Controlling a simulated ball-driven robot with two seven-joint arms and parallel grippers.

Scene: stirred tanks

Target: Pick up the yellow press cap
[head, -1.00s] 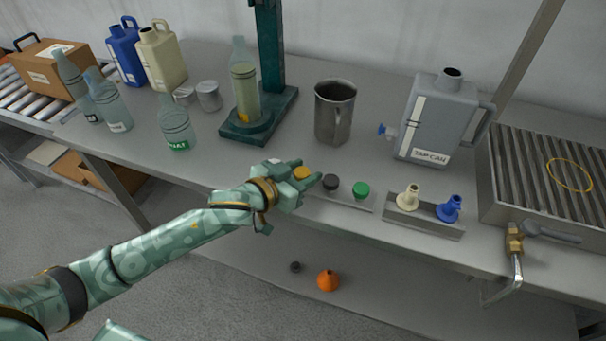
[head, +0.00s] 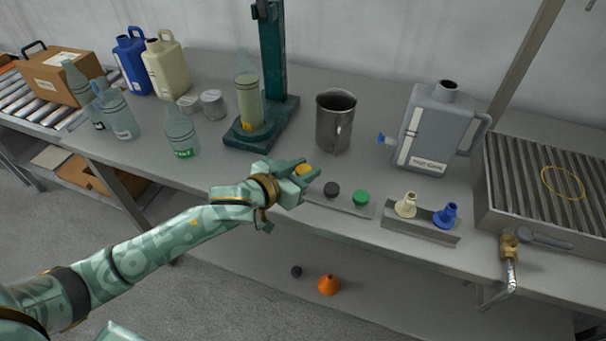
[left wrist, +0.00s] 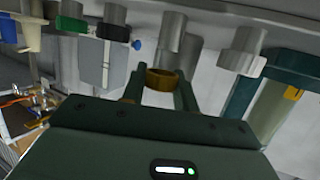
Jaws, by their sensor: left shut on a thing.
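The yellow press cap (head: 304,171) is between the fingertips of my left gripper (head: 303,174), at the front edge of the bench. My left gripper is shut on the cap. In the left wrist view the cap (left wrist: 161,80) shows as a yellow ring between the two dark green fingers. The fingers hide part of it in the head view. My right gripper is not in view.
A black cap (head: 331,190) and a green cap (head: 361,198) sit on a strip just right of the gripper. A metal jug (head: 334,122) and a green press stand (head: 271,60) stand behind. Funnels (head: 405,205) stand in a tray at right.

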